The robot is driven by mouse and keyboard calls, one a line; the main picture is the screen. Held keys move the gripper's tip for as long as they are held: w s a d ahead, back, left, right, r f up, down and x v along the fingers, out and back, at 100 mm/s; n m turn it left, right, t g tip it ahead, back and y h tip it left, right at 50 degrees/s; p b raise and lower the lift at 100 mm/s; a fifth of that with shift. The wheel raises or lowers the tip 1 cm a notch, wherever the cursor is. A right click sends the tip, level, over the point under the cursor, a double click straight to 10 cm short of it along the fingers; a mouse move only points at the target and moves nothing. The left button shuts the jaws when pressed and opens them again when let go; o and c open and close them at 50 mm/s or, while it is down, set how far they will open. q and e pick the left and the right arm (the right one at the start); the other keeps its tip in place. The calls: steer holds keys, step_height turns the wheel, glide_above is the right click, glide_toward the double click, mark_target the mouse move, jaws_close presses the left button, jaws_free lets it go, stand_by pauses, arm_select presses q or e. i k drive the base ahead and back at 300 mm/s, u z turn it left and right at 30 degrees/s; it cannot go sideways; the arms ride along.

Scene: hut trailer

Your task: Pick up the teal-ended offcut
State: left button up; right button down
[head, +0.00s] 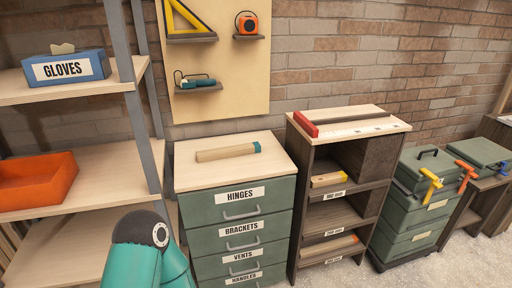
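The teal-ended offcut (228,152) is a short light-wood bar with a teal tip at its right end. It lies flat on the wooden top of the green drawer cabinet (237,213) in the middle of the head view. A teal arm link of mine with a dark rounded joint stands at the bottom left, in front of the shelf and left of the cabinet. Neither gripper shows in this view. Nothing touches the offcut.
The cabinet top (191,175) is otherwise clear. Left is a shelf unit (103,185) with an orange bin (38,183) and a gloves box (68,69). Right is a shelf rack (297,150) carrying a red-ended piece (306,125). Green toolboxes (409,203) stand further right.

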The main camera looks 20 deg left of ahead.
mark_target(236, 150)
steer(key=u, duration=0.05)
steer(key=i, duration=0.85)
steer(key=u, duration=0.7)
